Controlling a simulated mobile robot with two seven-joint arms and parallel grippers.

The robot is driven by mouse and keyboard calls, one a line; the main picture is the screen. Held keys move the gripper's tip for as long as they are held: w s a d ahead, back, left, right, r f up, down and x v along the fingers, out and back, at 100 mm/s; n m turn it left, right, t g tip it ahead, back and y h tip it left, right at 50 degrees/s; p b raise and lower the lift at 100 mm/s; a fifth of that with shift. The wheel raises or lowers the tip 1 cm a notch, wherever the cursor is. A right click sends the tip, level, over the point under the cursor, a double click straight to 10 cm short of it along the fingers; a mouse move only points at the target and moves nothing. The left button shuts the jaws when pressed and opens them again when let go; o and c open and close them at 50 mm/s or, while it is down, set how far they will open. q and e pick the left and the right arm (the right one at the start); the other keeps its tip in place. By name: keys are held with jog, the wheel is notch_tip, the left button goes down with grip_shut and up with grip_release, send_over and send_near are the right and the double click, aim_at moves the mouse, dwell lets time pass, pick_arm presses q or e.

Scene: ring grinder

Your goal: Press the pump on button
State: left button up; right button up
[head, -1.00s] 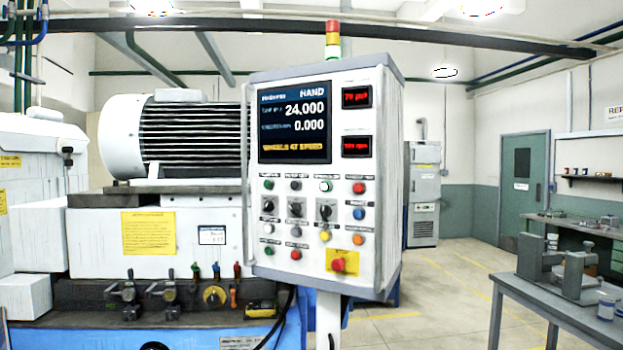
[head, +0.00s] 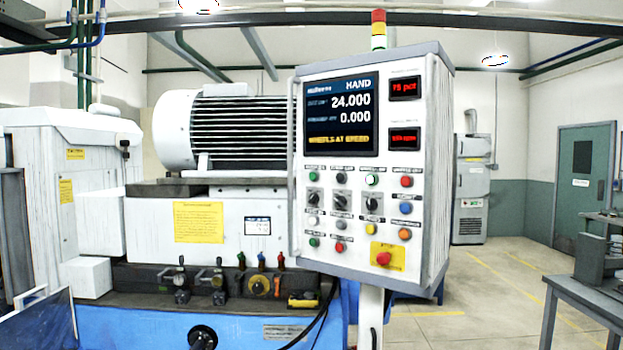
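The control panel (head: 360,238) of the grinder stands right of centre, with several push buttons below its screen (head: 341,113). The top row has a green button (head: 311,177), a dark one (head: 341,178), a green one with a bright ring (head: 372,180) and a red one (head: 406,181). A lower green button (head: 314,242) and red button (head: 340,249) sit at the bottom left. The labels are too small to read, so I cannot tell which is pump on. Neither of my grippers is in view.
Three black selector knobs, a blue button (head: 405,208) and a red mushroom button (head: 383,259) on a yellow plate share the panel. The grinder (head: 140,230) stands left and behind. A grey bench (head: 590,285) is at right, with open floor between.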

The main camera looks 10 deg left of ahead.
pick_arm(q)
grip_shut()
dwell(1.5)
